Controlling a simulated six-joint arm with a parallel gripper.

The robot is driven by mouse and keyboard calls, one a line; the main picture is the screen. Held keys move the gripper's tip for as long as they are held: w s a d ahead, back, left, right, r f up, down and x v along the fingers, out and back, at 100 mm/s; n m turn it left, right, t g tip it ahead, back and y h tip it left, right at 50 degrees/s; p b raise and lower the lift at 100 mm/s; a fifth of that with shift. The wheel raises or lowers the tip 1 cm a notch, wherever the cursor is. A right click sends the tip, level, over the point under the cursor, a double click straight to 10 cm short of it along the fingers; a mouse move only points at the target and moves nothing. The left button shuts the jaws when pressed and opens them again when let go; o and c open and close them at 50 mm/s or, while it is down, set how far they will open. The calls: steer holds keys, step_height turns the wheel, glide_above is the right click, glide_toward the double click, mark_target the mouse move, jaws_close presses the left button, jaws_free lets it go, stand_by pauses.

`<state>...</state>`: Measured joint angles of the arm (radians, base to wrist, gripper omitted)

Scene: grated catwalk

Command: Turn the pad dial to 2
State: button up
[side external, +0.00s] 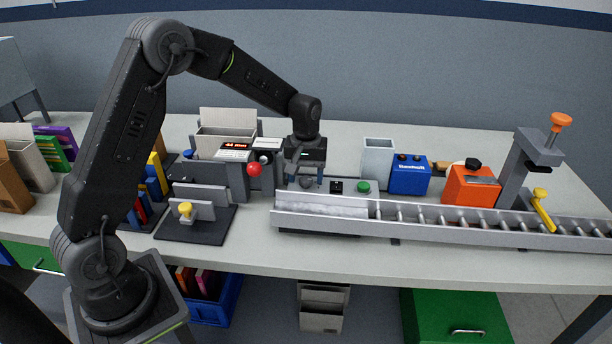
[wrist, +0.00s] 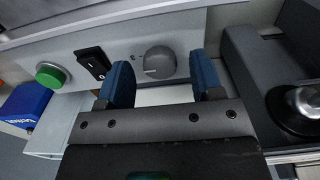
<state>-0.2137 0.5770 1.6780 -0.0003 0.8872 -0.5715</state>
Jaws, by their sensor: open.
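The pad dial (wrist: 157,63) is a round grey knob on a light grey panel in the wrist view. I see no clear contact between fingers and knob. In the side external view, my gripper (side external: 306,180) points down behind the conveyor's left end, and the dial is largely hidden by the fingers.
A black rocker switch (wrist: 92,63) and a green button (wrist: 50,74) share the panel. A roller conveyor (side external: 430,220) runs in front. A red ball knob (side external: 254,169) stands close left of my gripper. A grey bin (side external: 376,158) and blue box (side external: 408,176) stand right.

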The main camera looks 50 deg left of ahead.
steer(key=shift+f, duration=0.2)
steer(key=c, duration=0.9)
